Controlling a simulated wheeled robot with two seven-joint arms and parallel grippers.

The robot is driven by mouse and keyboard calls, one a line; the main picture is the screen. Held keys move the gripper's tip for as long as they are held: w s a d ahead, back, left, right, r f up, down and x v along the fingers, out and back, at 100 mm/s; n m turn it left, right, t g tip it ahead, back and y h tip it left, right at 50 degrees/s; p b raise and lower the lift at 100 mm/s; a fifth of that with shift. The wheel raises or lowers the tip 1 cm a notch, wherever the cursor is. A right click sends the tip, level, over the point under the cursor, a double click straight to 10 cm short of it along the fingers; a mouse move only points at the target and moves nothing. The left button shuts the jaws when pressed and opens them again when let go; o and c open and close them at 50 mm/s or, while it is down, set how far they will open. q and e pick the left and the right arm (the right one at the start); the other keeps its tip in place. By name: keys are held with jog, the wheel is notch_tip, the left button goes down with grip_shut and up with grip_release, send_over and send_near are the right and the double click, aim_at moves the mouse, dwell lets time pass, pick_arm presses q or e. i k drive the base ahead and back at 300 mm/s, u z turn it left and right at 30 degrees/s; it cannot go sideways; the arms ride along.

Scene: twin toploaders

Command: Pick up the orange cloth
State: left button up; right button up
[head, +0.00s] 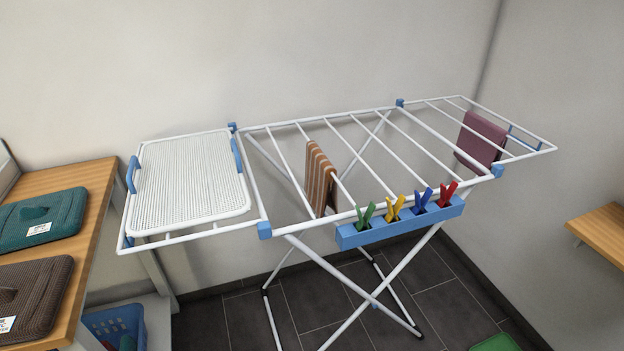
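An orange-brown cloth with pale stripes (320,179) hangs folded over a rod of the white drying rack (352,121), near the rack's middle. Its lower end hangs below the rods. It is the only orange cloth in view. Neither of my grippers shows in the head view.
A blue holder (380,231) with green, yellow, blue and red pegs is on the rack's front edge. A mauve cloth (481,139) hangs at the right. A white ribbed tray (190,180) lies at the left. A wooden counter (92,180) holds teal (62,212) and brown (45,290) padded items.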

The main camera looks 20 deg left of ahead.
aim_at(321, 188)
jog(key=u, duration=0.05)
jog(key=i, duration=1)
jog(key=u, duration=1.4)
jog(key=k, duration=1.25)
jog(key=z, duration=0.5)
jog(key=i, duration=0.95)
jog(key=z, duration=1.05)
